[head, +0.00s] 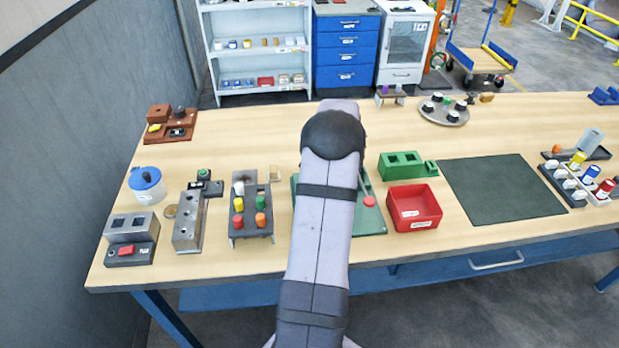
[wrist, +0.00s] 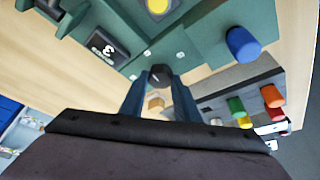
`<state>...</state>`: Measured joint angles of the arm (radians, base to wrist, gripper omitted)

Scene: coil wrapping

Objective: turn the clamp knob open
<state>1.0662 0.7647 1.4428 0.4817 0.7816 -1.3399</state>
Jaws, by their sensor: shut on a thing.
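A dark round knob (wrist: 160,75) with a light mark on top shows in the wrist view, at the edge of the green fixture (wrist: 200,35). My gripper (wrist: 160,82) is shut on this knob, with one blue-grey finger on each side. In the head view my arm hides the knob, the gripper and most of the green fixture (head: 375,222); its right part with a red button shows.
A grey holder with coloured pegs (head: 238,222) stands close left of the fixture. A green block (head: 402,165) and a red bin (head: 414,206) stand to its right. A dark green mat (head: 500,190) lies bare farther right.

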